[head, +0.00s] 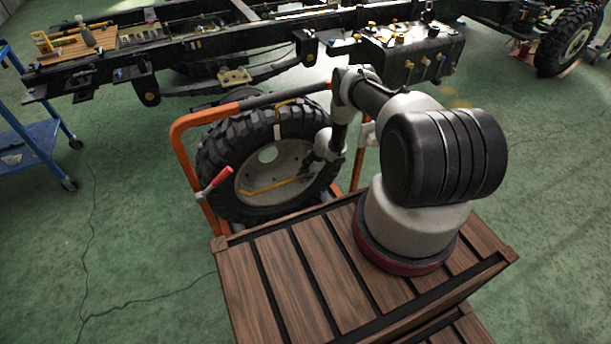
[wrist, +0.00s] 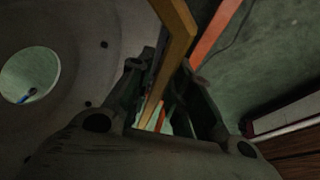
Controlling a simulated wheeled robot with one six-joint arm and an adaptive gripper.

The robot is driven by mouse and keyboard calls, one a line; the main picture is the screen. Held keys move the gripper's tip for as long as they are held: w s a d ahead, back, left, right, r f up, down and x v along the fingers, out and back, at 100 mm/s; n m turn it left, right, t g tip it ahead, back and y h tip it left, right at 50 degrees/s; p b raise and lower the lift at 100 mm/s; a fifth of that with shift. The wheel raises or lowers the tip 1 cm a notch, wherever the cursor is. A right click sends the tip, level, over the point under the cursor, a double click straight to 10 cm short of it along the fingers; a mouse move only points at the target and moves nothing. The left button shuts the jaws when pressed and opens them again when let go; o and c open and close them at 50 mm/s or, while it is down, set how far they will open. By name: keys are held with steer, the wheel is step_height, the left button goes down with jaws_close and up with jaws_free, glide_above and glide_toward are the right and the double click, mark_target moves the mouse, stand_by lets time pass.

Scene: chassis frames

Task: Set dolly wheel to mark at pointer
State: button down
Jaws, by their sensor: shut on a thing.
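The dolly wheel (head: 215,150) is a large black knobbly tyre with a grey disc, upright in an orange dolly frame (head: 182,150). The disc (wrist: 95,35) fills the left of the wrist view, with a round hole in it. A yellow bar (head: 255,188) lies across the lower disc; it also shows in the wrist view (wrist: 180,30). My gripper (head: 308,172) is shut on the yellow bar near its right end, with its fingers (wrist: 165,95) around it. A yellow bent piece (head: 277,130) crosses the tyre top, with a pale patch close by; I cannot tell which is pointer or mark.
A red-handled lever (head: 215,180) sticks out at the dolly's left. A truck chassis (head: 200,45) stands close behind. A wooden slatted platform (head: 285,275) is under my arm. A blue cart (head: 30,140) stands at left. Green floor is clear at lower left.

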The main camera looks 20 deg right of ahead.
steer(key=c, duration=1.3)
jaws_free()
steer(key=v, duration=1.2)
steer(key=shift+s, duration=0.1)
